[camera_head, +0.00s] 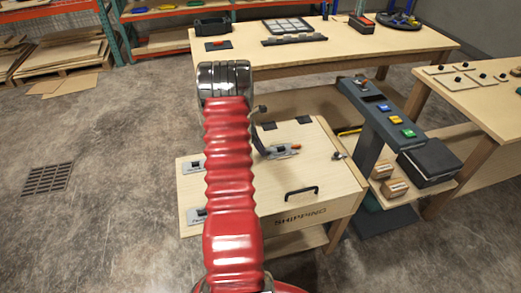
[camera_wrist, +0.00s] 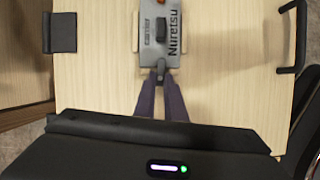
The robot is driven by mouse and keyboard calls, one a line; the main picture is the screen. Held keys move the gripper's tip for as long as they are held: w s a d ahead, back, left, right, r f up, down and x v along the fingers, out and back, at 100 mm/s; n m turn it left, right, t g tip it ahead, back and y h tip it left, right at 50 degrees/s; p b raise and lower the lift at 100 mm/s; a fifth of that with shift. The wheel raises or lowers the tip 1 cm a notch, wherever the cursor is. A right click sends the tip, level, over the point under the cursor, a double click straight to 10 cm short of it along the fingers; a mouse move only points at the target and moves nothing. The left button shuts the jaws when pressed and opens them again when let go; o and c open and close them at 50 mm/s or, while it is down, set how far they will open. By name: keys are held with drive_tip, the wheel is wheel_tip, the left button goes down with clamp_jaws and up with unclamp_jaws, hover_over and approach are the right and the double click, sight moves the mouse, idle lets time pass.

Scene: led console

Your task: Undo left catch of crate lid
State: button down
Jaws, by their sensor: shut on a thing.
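The wooden crate lid (camera_head: 318,168) carries a black bar handle (camera_head: 301,190) above the word SHIPPING. In the wrist view the lid (camera_wrist: 105,85) fills most of the picture. A grey catch plate (camera_wrist: 160,35) marked Nuretsu, with a black knob, lies on it at top centre; a grey plate (camera_head: 284,151) shows in the head view. My gripper (camera_wrist: 160,72) has its fingertips together at the plate's near end, shut on a small part of the catch that they mostly hide. In the head view my red arm covers the lid's left part, and the fingertips are hard to make out.
A dark console post with coloured buttons (camera_head: 397,124) stands just right of the crate, with a black box (camera_head: 430,162) beside it. A long workbench (camera_head: 365,45) stands behind. More plates (camera_head: 198,215) lie left of my arm. Open concrete floor (camera_head: 110,140) is at the left.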

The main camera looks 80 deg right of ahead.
drive_tip(key=m, duration=0.2)
drive_tip(key=m+y, duration=0.1)
drive_tip(key=m, duration=0.1)
drive_tip(key=shift+s+d+f+y, duration=0.15)
drive_tip(key=shift+s+f+y, duration=0.05)
drive_tip(key=shift+y, duration=0.1)
drive_tip(key=m, duration=0.1)
drive_tip(key=m+y, duration=0.1)
drive_tip(key=m, duration=0.2)
drive_tip(key=shift+d+m+y, duration=0.25)
drive_tip(key=shift+m+y, duration=0.05)
drive_tip(key=shift+y, duration=0.1)
drive_tip(key=m, duration=0.1)
drive_tip(key=m+y, duration=0.1)
drive_tip(key=m, duration=0.2)
drive_tip(key=shift+s+d+m+t+y, duration=0.2)
drive_tip(key=shift+d+m+t+y, duration=0.1)
drive_tip(key=shift+t, duration=0.1)
drive_tip(key=shift+s+d+r+m+t+y, duration=0.1)
drive_tip(key=shift+m+t+y, duration=0.15)
drive_tip(key=shift+m, duration=0.55)
drive_tip(key=shift+d+m+t+y, duration=0.15)
drive_tip(key=shift+m+t, duration=0.1)
drive_tip(key=shift+m, duration=0.55)
drive_tip(key=shift+a, duration=0.1)
drive_tip(key=c, duration=2.2)
unclamp_jaws()
drive_tip(key=o, duration=0.4)
drive_tip(key=shift+r, duration=0.1)
